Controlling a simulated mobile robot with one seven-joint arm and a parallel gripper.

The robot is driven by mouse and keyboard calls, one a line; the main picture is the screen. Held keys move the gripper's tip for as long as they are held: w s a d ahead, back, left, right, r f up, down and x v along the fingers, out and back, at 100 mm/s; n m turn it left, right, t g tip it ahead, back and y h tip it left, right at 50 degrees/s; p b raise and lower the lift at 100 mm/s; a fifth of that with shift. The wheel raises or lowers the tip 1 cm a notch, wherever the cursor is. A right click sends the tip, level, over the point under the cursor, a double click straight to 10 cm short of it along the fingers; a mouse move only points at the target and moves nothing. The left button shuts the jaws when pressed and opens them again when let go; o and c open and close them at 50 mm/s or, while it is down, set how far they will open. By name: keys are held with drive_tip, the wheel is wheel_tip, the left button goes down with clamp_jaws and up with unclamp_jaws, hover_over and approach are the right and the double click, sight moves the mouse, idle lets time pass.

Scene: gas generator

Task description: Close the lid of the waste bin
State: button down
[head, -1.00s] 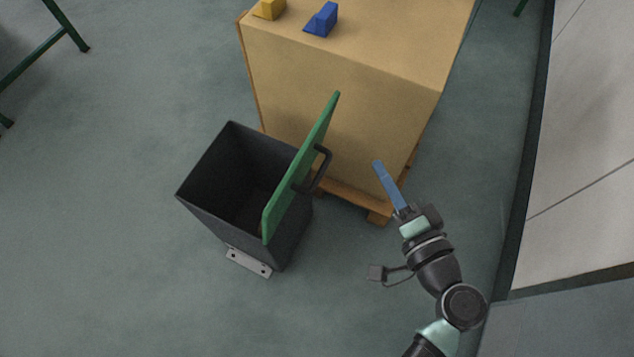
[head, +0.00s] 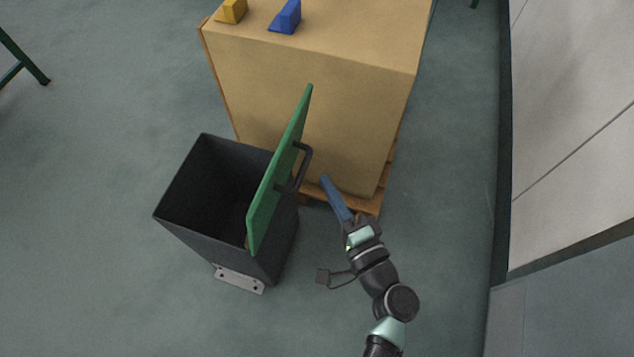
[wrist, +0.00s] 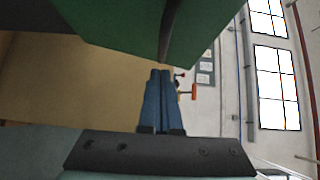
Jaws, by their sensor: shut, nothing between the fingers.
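The waste bin (head: 193,215) is a dark grey open-topped box on the floor in the head view. Its green lid (head: 281,172) stands upright on the bin's right side, leaving the bin open. A black handle (head: 304,168) sticks out from the lid's right face. My gripper (head: 325,181) has blue fingers, shut and empty, just right of the handle and apart from the lid's face. In the wrist view the fingers (wrist: 161,75) are together, with the green lid (wrist: 110,22) above them and a dark bar, likely the handle, at their tips.
A large cardboard box (head: 310,95) on a wooden pallet stands behind the bin, close to my gripper. A yellow block (head: 231,10) and a blue block (head: 286,16) lie on it. A pale wall or cabinet (head: 570,130) is at right. Floor left of the bin is clear.

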drive_tip(key=shift+w+a, duration=0.2)
drive_tip(key=shift+a, duration=0.4)
drive_tip(key=shift+w+a, duration=0.15)
drive_tip(key=shift+a, duration=0.4)
